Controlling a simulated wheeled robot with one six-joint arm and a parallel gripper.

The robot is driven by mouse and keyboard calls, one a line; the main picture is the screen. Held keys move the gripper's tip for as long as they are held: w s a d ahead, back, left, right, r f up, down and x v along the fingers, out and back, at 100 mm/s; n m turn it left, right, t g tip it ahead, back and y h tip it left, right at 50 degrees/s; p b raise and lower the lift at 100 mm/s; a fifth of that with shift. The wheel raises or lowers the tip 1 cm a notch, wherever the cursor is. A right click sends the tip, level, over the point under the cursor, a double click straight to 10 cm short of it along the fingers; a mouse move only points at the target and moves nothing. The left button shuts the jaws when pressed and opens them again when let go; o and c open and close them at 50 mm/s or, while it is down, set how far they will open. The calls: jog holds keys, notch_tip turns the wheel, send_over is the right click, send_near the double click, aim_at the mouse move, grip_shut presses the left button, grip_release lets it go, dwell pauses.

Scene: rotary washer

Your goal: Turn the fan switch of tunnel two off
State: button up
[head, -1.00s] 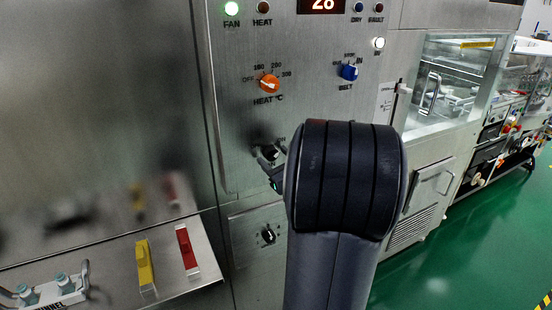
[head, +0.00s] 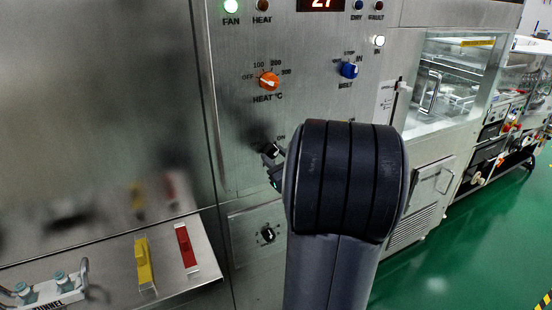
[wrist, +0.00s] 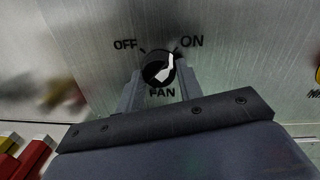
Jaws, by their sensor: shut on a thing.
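The fan switch is a round black knob (wrist: 157,68) with a white pointer, on the steel panel. In the wrist view it has OFF at its upper left, ON at its upper right and FAN below. The white pointer leans up and right, toward ON. My gripper (wrist: 159,90) is shut on the knob, one finger on each side. In the head view the knob (head: 269,150) and my gripper (head: 274,175) show at the left edge of my arm, which hides part of them. The green FAN lamp (head: 231,6) is lit.
Above are the orange HEAT knob (head: 269,81) and the blue BELT knob (head: 349,71). Another black knob (head: 267,234) is below. A steel ledge with yellow (head: 144,262) and red (head: 186,247) handles juts out at lower left. Green floor lies clear at right.

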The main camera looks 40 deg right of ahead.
jog(key=n+b, duration=0.1)
jog(key=b, duration=0.1)
jog(key=n+b, duration=0.1)
jog(key=b, duration=0.1)
jog(key=shift+f, duration=0.3)
jog(key=n+b, duration=0.3)
jog(key=b, duration=0.1)
jog(key=n+b, duration=0.3)
jog(key=b, duration=0.2)
jog(key=shift+g+h, duration=0.3)
jog(key=shift+g, duration=0.1)
jog(key=n+b, duration=0.6)
jog(key=b, duration=0.1)
jog(key=n+b, duration=0.2)
jog(key=b, duration=0.1)
jog(key=shift+r+n, duration=0.4)
jog(key=shift+h, duration=0.4)
jog(key=o, duration=1)
